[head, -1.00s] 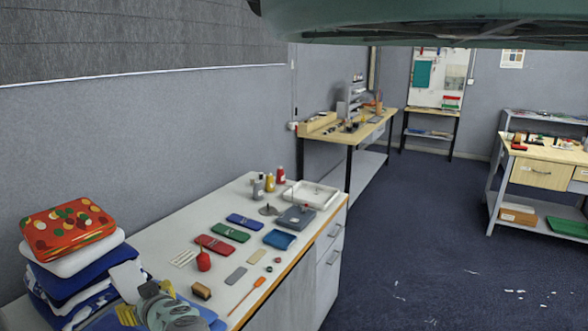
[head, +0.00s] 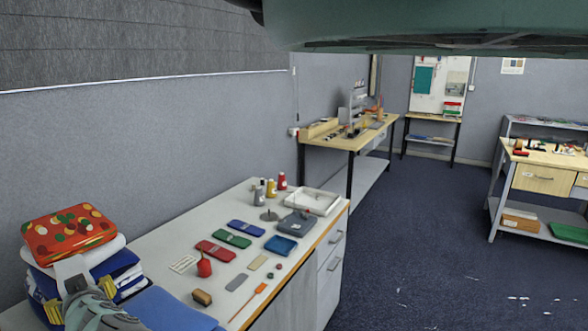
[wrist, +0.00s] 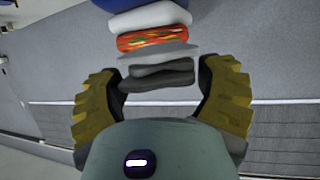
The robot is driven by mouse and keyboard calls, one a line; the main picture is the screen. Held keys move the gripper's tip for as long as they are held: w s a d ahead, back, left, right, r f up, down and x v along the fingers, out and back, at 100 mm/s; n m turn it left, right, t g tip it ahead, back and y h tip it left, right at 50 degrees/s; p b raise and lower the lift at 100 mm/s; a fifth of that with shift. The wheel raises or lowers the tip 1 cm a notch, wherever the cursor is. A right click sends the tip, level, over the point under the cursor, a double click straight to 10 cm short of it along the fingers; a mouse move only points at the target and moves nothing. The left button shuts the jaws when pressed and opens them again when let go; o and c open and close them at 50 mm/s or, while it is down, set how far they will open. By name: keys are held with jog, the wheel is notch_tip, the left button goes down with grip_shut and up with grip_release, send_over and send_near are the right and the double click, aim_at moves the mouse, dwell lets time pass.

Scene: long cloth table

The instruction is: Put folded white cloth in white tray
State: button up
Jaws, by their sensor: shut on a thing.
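The white tray (head: 328,207) lies at the far right end of the cloth table. My gripper (head: 82,298) is at the lower left, in front of the cloth stack, with its yellow finger pads showing. It is shut on a pale folded piece, seemingly the folded white cloth (head: 73,268). In the wrist view my gripper (wrist: 158,82) has this cloth (wrist: 155,78) between its fingers, looking grey and layered. The fingers partly hide it in the head view. Another white cloth (head: 112,250) lies under a red patterned one in the stack.
The stack has a red patterned cloth (head: 70,233) on top and blue ones below. A flat blue cloth (head: 170,308) lies at the near edge. Several small items, a grey case (head: 298,223) and bottles (head: 271,188) stand between stack and tray.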

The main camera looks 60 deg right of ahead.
jog(key=s+a+r+n+y, duration=0.1)
jog(key=a+r, duration=0.2)
jog(key=a, duration=0.5)
jog(key=s+a+r+n+y, duration=0.1)
jog(key=s+a+r, duration=0.15)
jog(key=a, duration=0.45)
notch_tip(320, 180, up, 31)
jog(key=p, duration=3.1)
jog(key=shift+w+a, duration=0.2)
jog(key=shift+f, duration=0.1)
